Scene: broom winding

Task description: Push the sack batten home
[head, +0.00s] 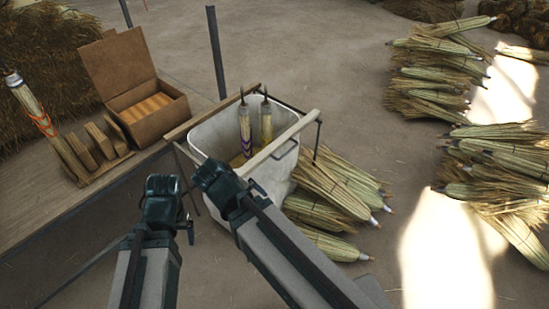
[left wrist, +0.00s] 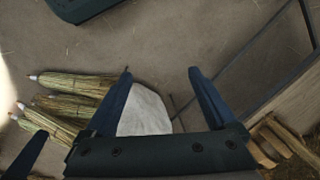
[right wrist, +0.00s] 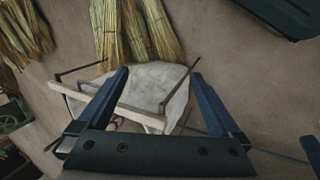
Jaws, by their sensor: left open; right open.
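A white sack (head: 225,132) hangs open between two wooden battens. The pale batten (head: 283,137) lies along its right rim, and its end stands out past the sack. The brown batten (head: 212,110) lies along the left rim. In the right wrist view a batten (right wrist: 100,106) slants across the mouth of the sack (right wrist: 163,82). My left gripper (head: 165,184) is in front of and left of the sack, open and empty. My right gripper (head: 207,172) is open and empty, close to the sack's near side; contact is unclear. The sack (left wrist: 146,108) also shows between my left fingers.
Two broom handles (head: 245,130) stand in the sack. Corn brooms (head: 335,185) lie on the floor right of it. A bench (head: 60,205) at left bears an open cardboard box (head: 150,112) and a wooden rack (head: 92,150). A dark post (head: 216,55) rises behind.

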